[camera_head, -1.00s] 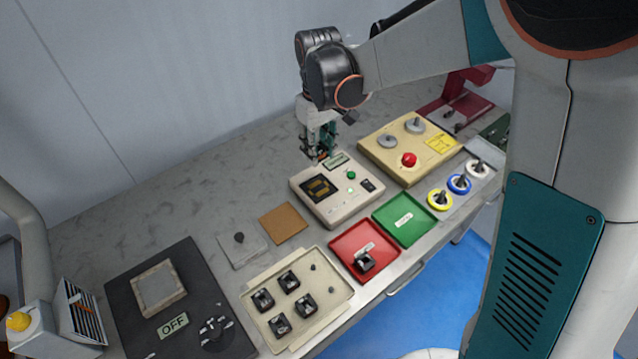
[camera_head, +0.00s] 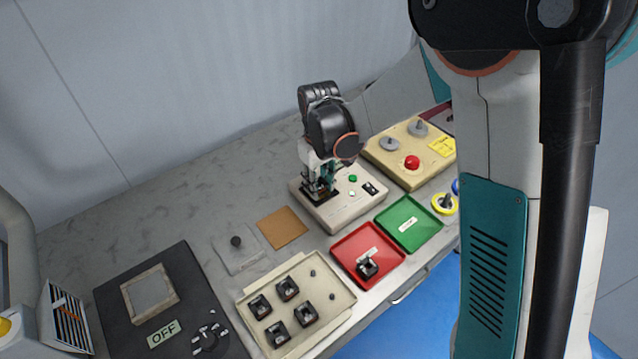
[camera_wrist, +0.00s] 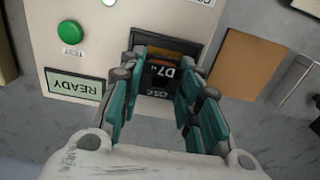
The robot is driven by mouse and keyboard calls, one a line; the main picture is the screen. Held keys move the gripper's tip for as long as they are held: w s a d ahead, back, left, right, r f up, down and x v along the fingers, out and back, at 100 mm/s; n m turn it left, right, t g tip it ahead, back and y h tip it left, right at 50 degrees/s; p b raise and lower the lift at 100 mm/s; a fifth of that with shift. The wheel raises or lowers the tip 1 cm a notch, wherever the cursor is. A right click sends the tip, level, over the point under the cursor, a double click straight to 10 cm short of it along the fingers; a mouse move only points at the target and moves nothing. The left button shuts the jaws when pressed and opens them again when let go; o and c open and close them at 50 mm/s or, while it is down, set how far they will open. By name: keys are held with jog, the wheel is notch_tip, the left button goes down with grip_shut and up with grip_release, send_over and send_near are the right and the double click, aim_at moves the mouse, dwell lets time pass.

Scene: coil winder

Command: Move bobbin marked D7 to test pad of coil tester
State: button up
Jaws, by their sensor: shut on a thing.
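The bobbin marked D7 (camera_wrist: 160,78) is between my gripper's fingers in the wrist view, its label upside down. My gripper (camera_wrist: 165,60) is shut on it. The coil tester (camera_head: 345,210) is a cream box with a green TEST button (camera_wrist: 69,32) and a display reading READY (camera_wrist: 76,86). Its test pad (camera_wrist: 178,46) is a dark recess with an orange-brown strip, partly hidden by the bobbin and fingers. In the head view my gripper (camera_head: 319,190) is low over the pad. Whether the bobbin touches the pad cannot be told.
A red tray (camera_head: 345,247) holds one dark bobbin; a green tray (camera_head: 425,235) holds only a label. A cream tray (camera_head: 335,275) holds several bobbins. A brown square mat (camera_head: 282,228) lies left of the tester. A yellow box with a red button (camera_head: 412,162) stands right.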

jog(key=shift+f, duration=0.1)
jog(key=o, duration=1)
notch_tip(320, 180, up, 12)
jog(key=p, duration=0.4)
